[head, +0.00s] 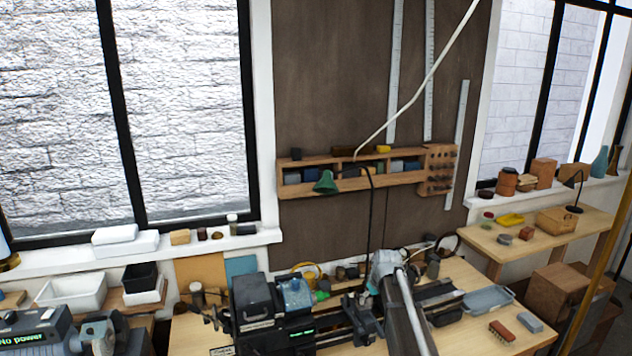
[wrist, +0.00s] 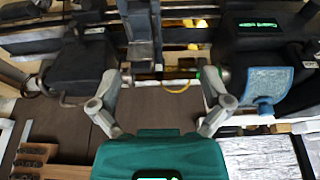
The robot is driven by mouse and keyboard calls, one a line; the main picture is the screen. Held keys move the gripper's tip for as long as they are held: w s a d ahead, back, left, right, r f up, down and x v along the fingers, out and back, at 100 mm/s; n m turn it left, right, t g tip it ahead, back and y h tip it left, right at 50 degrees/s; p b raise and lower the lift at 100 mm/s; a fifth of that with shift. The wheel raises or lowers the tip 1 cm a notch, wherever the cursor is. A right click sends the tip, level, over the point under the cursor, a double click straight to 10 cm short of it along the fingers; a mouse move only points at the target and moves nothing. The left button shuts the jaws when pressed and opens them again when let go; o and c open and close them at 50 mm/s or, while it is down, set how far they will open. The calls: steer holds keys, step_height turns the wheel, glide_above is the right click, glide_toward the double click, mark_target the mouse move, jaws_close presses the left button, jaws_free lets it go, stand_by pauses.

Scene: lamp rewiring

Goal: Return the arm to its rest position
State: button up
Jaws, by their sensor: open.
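My gripper (wrist: 163,82) shows in the wrist view with its two grey fingers spread wide apart. Nothing is between the fingertips; they are over the dark machine on the bench. In the head view, part of my pale arm (head: 410,312) reaches up from the bottom edge, right of centre, over the machine (head: 440,298). My gripper's fingers cannot be made out in the head view. A desk lamp with a green shade (head: 326,182) and a thin dark stem stands just left of my arm.
A wooden wall shelf (head: 400,179) holds small boxes behind the lamp. A blue cloth (head: 295,294) lies on the machine; it also shows in the wrist view (wrist: 265,84). A white cable hangs above.

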steer(key=s+f+m+g+b, duration=0.1)
steer(key=s+f+b, duration=1)
steer(key=s, duration=0.3)
steer(key=s+a+f+m+g+h+b, duration=0.1)
steer(key=s+f+m+g+b, duration=0.1)
steer(key=s+f+b, duration=1)
steer(key=s+f, duration=0.1)
steer(key=s, duration=0.2)
steer(key=shift+s+f+m, duration=0.25)
steer(key=shift+s+m, duration=0.05)
